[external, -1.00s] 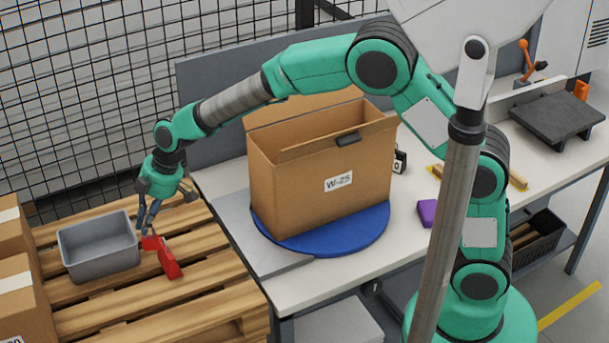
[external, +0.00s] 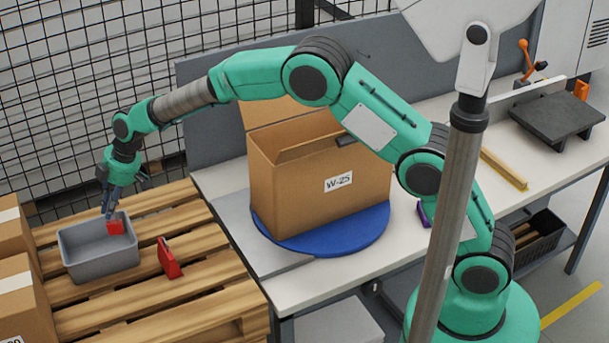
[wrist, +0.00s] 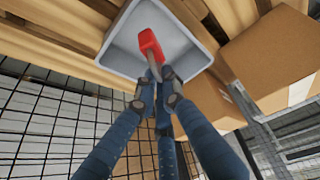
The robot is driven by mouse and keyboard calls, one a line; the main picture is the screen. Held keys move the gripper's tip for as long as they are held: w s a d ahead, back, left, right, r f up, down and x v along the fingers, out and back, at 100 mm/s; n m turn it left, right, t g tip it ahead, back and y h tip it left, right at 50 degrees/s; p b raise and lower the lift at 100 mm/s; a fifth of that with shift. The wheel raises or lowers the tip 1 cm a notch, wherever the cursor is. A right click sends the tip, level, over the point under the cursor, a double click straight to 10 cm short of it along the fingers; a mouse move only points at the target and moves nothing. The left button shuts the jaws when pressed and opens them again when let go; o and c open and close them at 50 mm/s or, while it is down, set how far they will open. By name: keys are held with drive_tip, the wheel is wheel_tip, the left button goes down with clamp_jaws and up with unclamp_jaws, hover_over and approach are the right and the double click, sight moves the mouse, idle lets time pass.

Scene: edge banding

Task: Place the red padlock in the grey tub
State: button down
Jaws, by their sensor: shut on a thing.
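The red padlock (external: 115,228) is in my gripper (external: 109,213), within the outline of the grey tub (external: 84,267). In the wrist view, the padlock (wrist: 150,44) hangs from the fingertips (wrist: 158,74) by its grey-brown shackle, red body pointing away from me. The tub (wrist: 118,50) lies behind it in that view, and nothing else shows inside. I cannot tell whether the padlock touches the tub floor. My gripper is shut on the shackle.
A second red object (external: 169,260) stands on the wooden pallet (external: 180,290), right of the tub. Cardboard boxes (external: 25,300) stand left of the tub. An open carton (external: 310,190) sits on a blue turntable (external: 350,238) on the bench. Wire mesh (external: 70,90) is behind.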

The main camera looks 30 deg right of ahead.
sight(116, 219)
drive_tip(key=shift+w+a, duration=0.15)
drive_tip(key=shift+w, duration=0.1)
drive_tip(key=shift+f, duration=0.1)
drive_tip(key=shift+f+b, duration=0.3)
drive_tip(key=shift+f, duration=2.15)
drive_tip(key=shift+f, duration=0.15)
drive_tip(key=shift+f+b, duration=0.35)
drive_tip(key=shift+f, duration=2)
drive_tip(key=shift+f, duration=0.2)
drive_tip(key=c, duration=1.9)
unclamp_jaws()
drive_tip(key=shift+o, duration=0.2)
drive_tip(key=shift+r, duration=0.2)
